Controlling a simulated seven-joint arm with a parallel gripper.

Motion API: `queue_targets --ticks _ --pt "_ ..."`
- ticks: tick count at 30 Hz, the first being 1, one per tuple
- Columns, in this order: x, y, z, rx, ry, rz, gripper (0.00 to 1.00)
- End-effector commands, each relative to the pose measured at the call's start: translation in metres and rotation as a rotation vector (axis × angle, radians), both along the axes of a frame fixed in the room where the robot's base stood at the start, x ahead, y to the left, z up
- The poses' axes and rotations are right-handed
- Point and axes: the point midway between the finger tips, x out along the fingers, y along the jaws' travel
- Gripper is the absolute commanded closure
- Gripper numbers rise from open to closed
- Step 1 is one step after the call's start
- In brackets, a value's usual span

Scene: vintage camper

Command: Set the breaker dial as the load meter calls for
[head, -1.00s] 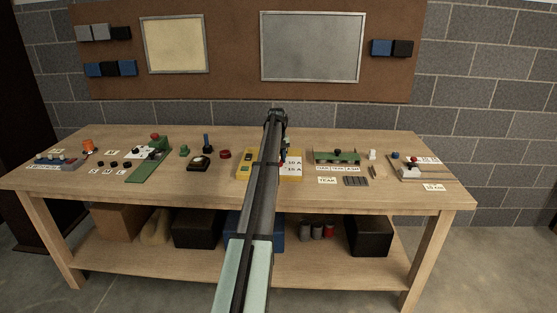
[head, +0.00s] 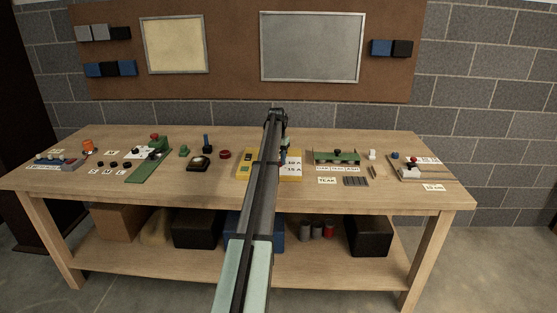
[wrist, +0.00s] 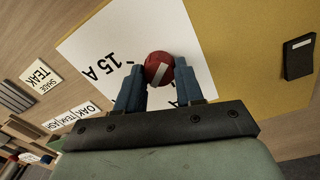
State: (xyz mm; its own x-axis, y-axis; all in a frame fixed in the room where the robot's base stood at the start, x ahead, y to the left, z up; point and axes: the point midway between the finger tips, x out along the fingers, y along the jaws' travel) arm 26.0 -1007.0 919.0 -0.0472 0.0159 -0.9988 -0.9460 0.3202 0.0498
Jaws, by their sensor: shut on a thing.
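The breaker dial is a round red knob (wrist: 159,69) with a white stripe across it, seen in the wrist view. It sits on a white plate (wrist: 100,30) marked with tick lines and "15 A", on a yellow panel (wrist: 235,40). My gripper (wrist: 160,85) is shut on the knob, one blue finger on each side. In the head view my arm hides the knob and the middle of the yellow panel (head: 243,165); the white plate (head: 293,165) shows right of the arm. I cannot make out the load meter's reading.
A dark block (wrist: 299,57) with a small white label is on the yellow panel. Right are a green rack (head: 337,157), a "TEAK" card (head: 327,181) and a grey slotted block (head: 356,181).

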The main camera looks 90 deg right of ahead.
Motion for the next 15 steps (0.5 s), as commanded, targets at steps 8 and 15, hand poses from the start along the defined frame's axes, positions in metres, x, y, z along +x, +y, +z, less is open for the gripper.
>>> queue_targets --ticks 8,15 --pt "-0.0002 0.0 -0.0002 0.001 0.0 -0.104 0.94" --pt "-0.0004 -0.0001 -0.0003 0.0 0.0 -0.132 0.94"
